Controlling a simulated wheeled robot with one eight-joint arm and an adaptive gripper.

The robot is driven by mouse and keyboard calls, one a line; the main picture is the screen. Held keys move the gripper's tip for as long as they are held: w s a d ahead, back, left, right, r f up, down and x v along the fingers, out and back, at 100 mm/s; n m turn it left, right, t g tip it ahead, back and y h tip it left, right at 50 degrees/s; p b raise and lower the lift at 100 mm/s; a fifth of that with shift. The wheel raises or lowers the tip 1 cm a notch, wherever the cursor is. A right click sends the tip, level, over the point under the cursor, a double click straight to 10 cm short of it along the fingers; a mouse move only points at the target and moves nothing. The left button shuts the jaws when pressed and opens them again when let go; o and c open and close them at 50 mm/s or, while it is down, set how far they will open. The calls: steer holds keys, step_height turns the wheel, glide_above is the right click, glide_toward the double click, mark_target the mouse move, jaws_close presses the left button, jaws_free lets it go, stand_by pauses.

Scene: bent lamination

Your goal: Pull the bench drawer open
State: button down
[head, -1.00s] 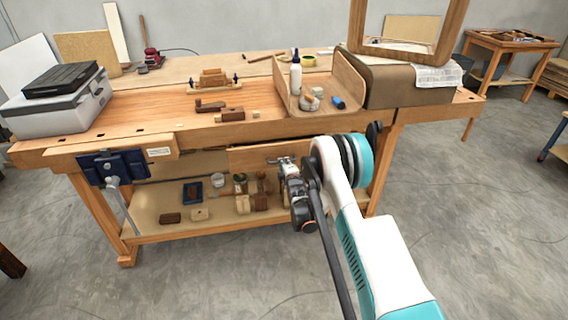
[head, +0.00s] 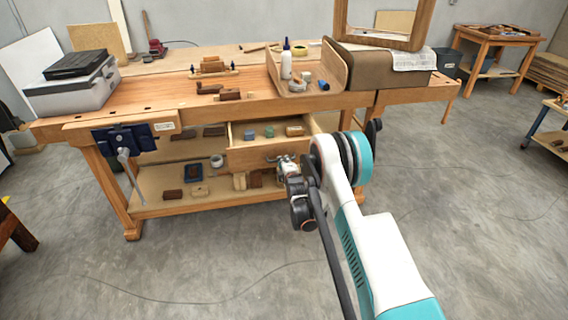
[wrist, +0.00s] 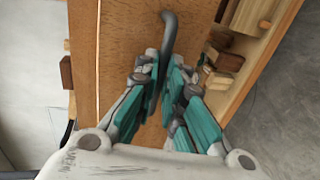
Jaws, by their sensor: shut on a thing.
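The bench drawer (head: 250,157) is pulled partly out below the bench top in the head view. Small items lie inside it: a blue one (head: 249,135), a green one (head: 269,132) and a tan one (head: 294,130). In the wrist view the wooden drawer front (wrist: 130,45) fills the middle, with a dark grey bar handle (wrist: 169,35) on it. My gripper (head: 283,160) is at the drawer front; in the wrist view its teal fingers (wrist: 166,90) are closed around the handle.
A lower shelf (head: 150,190) with several wood blocks and a cup lies under the drawer. A blue vise (head: 124,140) hangs at the bench's left front. A wooden tray (head: 325,75) stands on the bench top (head: 170,95). The floor in front is clear.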

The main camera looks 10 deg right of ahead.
steer(key=c, duration=1.7)
jaws_free()
steer(key=v, duration=0.7)
steer(key=shift+s, duration=0.25)
